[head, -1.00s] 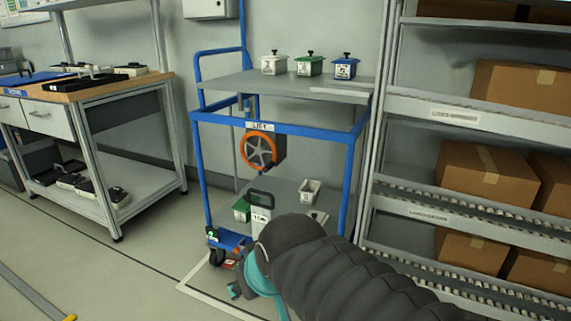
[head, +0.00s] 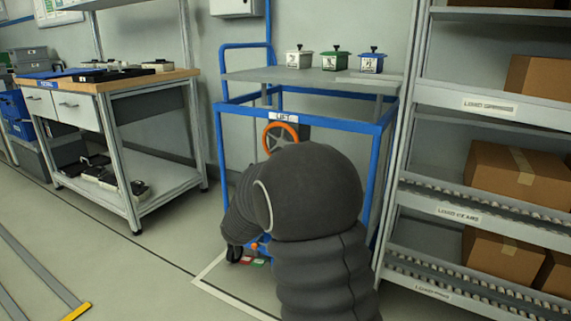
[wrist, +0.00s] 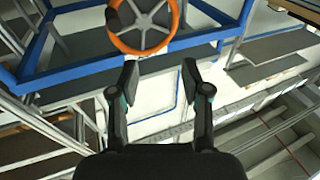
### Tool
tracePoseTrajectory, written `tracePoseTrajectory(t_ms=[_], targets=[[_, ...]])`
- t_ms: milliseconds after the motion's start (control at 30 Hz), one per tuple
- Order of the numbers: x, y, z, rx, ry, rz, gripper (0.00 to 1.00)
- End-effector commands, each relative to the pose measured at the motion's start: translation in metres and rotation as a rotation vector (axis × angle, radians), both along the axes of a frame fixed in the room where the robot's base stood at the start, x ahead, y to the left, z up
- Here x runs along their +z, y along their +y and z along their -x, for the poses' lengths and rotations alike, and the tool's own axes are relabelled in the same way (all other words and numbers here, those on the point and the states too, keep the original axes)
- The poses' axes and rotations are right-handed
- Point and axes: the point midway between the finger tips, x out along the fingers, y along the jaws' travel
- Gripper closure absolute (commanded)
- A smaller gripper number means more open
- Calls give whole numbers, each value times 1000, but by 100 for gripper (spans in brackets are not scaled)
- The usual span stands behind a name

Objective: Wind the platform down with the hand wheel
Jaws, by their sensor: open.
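The orange hand wheel (head: 281,138) with grey spokes sits under the LIFT label (head: 284,118) on the blue lift frame (head: 340,124). My arm hides its lower part in the head view. In the wrist view the hand wheel (wrist: 143,24) is at the top, with a dark knob on its rim at the left. My gripper (wrist: 158,75) is open and empty, its fingertips just below the wheel in that view and apart from it. The grey platform (head: 310,77) is high on the frame and carries white, green and blue lidded boxes.
A rack with cardboard boxes (head: 515,172) stands close on the right. A workbench (head: 110,82) with trays stands on the left. Red and green pedals (head: 252,261) show low at the cart's front. The floor (head: 150,275) at the front left is mostly clear.

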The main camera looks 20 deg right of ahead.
Motion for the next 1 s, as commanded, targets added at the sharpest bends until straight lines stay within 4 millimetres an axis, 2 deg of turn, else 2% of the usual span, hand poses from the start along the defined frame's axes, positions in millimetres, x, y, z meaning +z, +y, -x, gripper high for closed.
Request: tracePoseTrajectory(t_ms=[33, 100, 267, 400, 667, 1000], targets=[[-18, -8, -5, -57, -22, 32, 52], [-31, -17, -6, -135, -57, 78, 52], [-52, -31, -1, -272, -110, 164, 52], [-60, -36, 3, -332, -134, 204, 52], [-52, -53, -8, -349, -140, 215, 52], [-28, -98, -45, -347, -140, 213, 52]])
